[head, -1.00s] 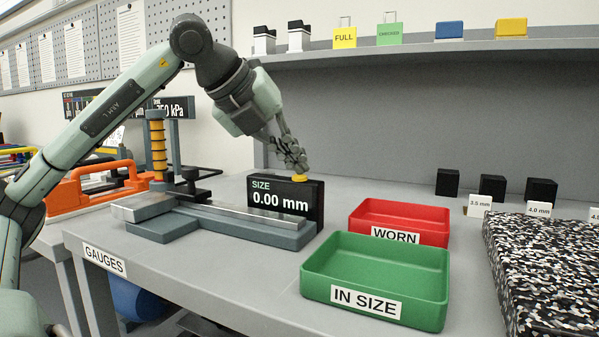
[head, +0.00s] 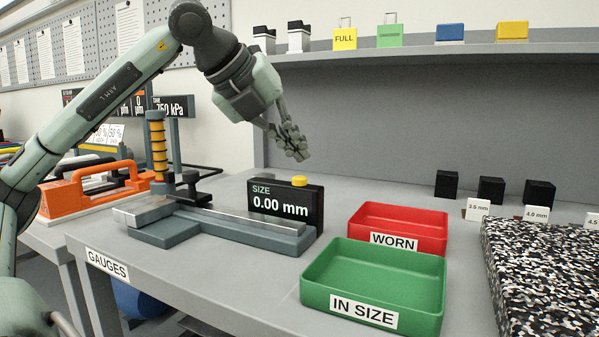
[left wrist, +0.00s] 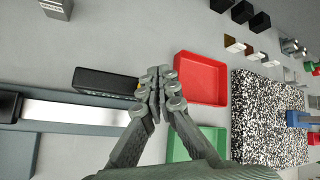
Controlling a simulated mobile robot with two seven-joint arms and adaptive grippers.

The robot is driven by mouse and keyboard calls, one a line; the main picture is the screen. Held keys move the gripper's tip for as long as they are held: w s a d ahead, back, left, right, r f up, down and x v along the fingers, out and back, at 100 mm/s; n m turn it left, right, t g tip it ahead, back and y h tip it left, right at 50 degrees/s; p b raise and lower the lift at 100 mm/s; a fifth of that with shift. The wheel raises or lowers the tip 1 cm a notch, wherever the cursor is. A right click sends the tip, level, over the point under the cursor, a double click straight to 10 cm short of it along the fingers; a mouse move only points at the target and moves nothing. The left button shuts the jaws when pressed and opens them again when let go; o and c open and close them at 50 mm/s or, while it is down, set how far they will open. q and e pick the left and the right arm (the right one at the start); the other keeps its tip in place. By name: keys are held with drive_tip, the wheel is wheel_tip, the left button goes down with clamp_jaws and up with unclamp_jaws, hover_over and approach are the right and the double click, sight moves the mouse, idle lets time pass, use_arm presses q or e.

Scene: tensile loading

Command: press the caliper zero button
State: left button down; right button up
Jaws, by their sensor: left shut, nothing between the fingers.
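The caliper's black display box (head: 285,205) stands on the grey bench and reads "SIZE 0.00 mm". Its yellow button (head: 299,181) sits on top near the right end. The caliper's grey base with a metal bar (head: 235,222) lies in front of it. My left gripper (head: 297,156) is shut and empty, a little above the yellow button and apart from it. In the left wrist view the shut fingers (left wrist: 158,92) overlap the right end of the display box (left wrist: 103,81) and mostly hide the button. My right gripper is not in view.
A red WORN tray (head: 400,222) and a green IN SIZE tray (head: 375,270) stand to the right of the caliper. A speckled slab (head: 545,275) lies at the far right. An orange-handled case (head: 90,198) and a post with a yellow spring (head: 157,150) are at the left.

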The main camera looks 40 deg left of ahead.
sight(295, 178)
use_arm(q)
drive_tip(key=shift+r+p, duration=1.2)
drive_tip(key=shift+r, duration=0.75)
drive_tip(key=shift+f, duration=0.1)
